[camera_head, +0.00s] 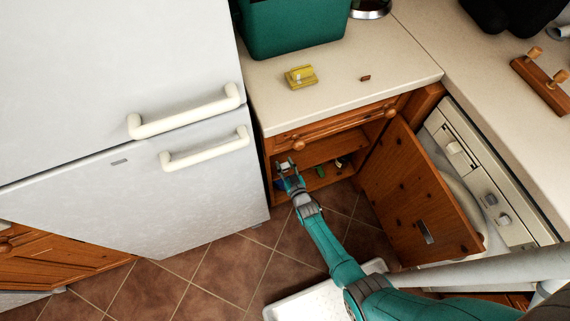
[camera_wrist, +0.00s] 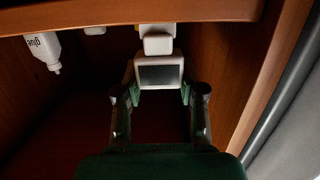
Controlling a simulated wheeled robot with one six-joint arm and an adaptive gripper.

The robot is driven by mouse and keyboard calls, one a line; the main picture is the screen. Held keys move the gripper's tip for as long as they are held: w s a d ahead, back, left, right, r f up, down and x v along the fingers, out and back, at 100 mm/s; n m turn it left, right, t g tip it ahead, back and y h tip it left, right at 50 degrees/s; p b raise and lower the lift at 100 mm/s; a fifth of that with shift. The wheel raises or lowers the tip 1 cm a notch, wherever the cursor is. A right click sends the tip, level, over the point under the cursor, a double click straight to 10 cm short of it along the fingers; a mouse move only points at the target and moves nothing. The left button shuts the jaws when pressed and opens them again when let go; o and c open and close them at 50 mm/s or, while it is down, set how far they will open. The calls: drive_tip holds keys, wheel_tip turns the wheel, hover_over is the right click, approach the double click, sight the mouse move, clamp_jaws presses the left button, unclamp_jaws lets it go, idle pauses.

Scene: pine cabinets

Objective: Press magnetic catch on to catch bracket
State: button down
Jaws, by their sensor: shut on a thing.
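In the wrist view, a white block with a dark grey face (camera_wrist: 159,72), which looks like the magnetic catch, sits between the fingertips of my gripper (camera_wrist: 160,92). The gripper is shut on it. A smaller white piece (camera_wrist: 158,44) lies directly beyond the catch, close to the wooden edge, and looks like the catch bracket. I cannot tell whether the two touch. In the head view, my gripper (camera_head: 287,169) reaches into the left part of the open cabinet (camera_head: 330,149), with a small white thing at its tips.
The cabinet door (camera_head: 412,190) stands open to the right, with a metal plate (camera_head: 425,232) on it. The fridge (camera_head: 150,190) stands close on the left. A white bottle (camera_wrist: 42,50) shows inside the cabinet. A yellow object (camera_head: 301,76) lies on the counter (camera_head: 400,62).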

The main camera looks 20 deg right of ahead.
drive_tip(key=shift+f, duration=0.35)
drive_tip(key=c, duration=0.6)
unclamp_jaws()
drive_tip(key=shift+f, duration=0.1)
drive_tip(key=s+r, duration=0.5)
drive_tip(key=s, duration=0.6)
drive_tip(key=shift+s+r, duration=0.4)
